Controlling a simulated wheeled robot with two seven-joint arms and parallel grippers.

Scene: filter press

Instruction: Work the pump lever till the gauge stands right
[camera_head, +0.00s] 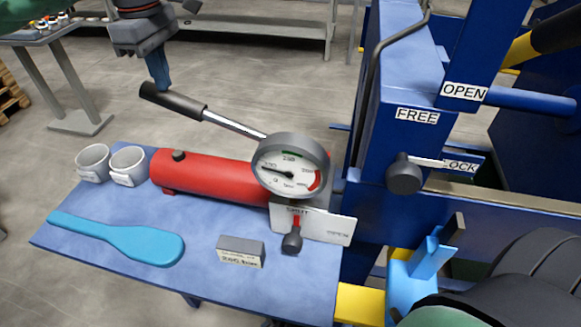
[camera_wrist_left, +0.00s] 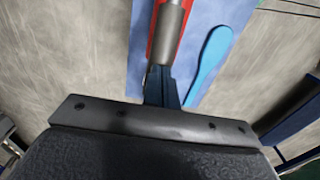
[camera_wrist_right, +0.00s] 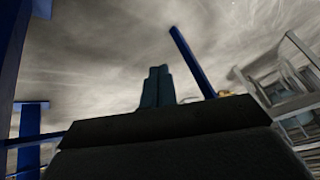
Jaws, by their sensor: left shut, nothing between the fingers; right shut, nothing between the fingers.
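The pump lever (camera_head: 218,118) rises up-left from the red pump (camera_head: 218,178) and ends in a black grip (camera_head: 172,100). My left gripper (camera_head: 160,84) is shut and empty, its fingertips at the outer end of the grip; I cannot tell whether they touch. The left wrist view shows these fingers (camera_wrist_left: 160,72) beside the grip. The round gauge (camera_head: 291,166) has a green mark at the top and a red band at right. Its needle points left, short of the green mark. My right gripper (camera_wrist_right: 158,70) is shut and empty in its wrist view, away from the lever.
A labelled block (camera_head: 240,250), a light-blue paddle (camera_head: 120,237) and two white mugs (camera_head: 93,162) share the blue table (camera_head: 190,272). The blue press frame (camera_head: 400,75) with its FREE/LOCK handle (camera_head: 404,176) stands right.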

